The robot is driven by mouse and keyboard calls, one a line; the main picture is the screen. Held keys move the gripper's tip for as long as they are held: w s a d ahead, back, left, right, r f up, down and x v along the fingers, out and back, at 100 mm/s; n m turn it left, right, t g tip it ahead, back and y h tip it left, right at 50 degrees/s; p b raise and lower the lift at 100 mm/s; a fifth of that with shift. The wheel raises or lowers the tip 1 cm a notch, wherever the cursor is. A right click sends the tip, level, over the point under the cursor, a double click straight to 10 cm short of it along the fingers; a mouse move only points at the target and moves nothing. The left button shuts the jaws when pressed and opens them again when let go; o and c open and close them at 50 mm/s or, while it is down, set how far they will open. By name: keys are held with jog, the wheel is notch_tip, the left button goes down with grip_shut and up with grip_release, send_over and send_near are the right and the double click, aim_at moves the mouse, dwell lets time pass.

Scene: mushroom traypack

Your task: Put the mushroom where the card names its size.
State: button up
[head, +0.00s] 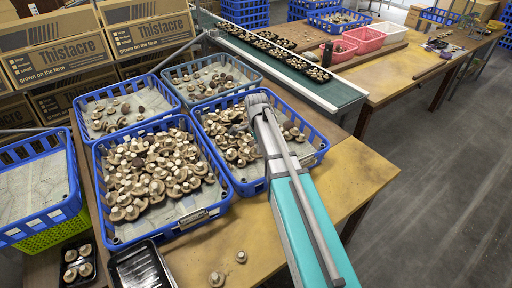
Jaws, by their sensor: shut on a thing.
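My arm reaches over the blue crate at the right (297,170), which holds several brown-capped mushrooms. The end of my arm, with my gripper (242,127), is over this crate; its fingers are small and mostly lost against the arm and the mushrooms. It is shut on a mushroom, which I cannot pick out clearly. The front blue crate (120,237) is heaped with mushrooms. A card (193,218) is fixed to its front wall; its writing is too small to read. Behind stand a blue crate (84,100) and a grey-blue crate (262,75), each with fewer mushrooms.
Two loose mushrooms (240,256) lie on the wooden table (355,180). Black trays, one empty (142,268) and one with mushrooms (64,254), are at the front left. A green conveyor (335,92) carries filled trays. Thistacre boxes (58,45) stand behind.

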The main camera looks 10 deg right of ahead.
jog(key=shift+f+b, duration=6.1)
jog(key=shift+f, duration=0.1)
jog(key=o, duration=0.9)
jog(key=shift+w+r, duration=0.1)
jog(key=shift+r, duration=0.05)
